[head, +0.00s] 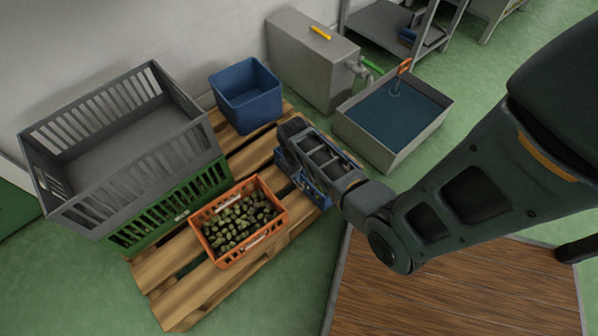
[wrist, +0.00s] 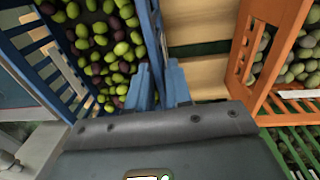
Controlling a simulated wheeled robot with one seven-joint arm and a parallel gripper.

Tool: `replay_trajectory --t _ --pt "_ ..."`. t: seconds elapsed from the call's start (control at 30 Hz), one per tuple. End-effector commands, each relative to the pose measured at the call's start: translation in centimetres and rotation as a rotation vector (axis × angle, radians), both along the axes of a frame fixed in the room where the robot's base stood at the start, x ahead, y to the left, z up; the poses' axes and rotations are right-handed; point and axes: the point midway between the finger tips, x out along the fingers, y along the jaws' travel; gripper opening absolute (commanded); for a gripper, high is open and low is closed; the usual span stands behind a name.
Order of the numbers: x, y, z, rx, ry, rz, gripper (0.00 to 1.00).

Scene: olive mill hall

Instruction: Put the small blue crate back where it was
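The small blue crate (head: 317,193) stands at the right side of the wooden pallet, mostly hidden under my gripper in the head view. In the wrist view the blue crate (wrist: 37,60) fills the left side and holds green and dark olives (wrist: 102,45). My gripper (wrist: 160,80) has its two blue fingers close together, one on each side of the crate's near wall, and looks shut on it. Whether the crate is clear of the pallet cannot be told.
An orange crate of olives (head: 200,222) stands beside it on the pallet (head: 165,284). A grey crate (head: 190,150) sits on a green crate (head: 150,232). A blue bin (head: 248,104) is behind. A water basin (head: 428,136) and grey cabinet (head: 300,70) stand at back right.

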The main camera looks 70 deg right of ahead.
Motion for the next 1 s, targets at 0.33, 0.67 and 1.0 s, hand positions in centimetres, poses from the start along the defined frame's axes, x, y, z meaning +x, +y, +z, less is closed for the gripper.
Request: replay_trajectory --t 0.33,0.67,1.0 --pt "0.0 0.0 0.0 0.000 0.000 0.000 0.37" --pt "0.1 0.2 3.4 0.000 -0.001 0.001 0.37" --pt "0.4 0.6 10.1 0.000 -0.001 0.001 0.37"
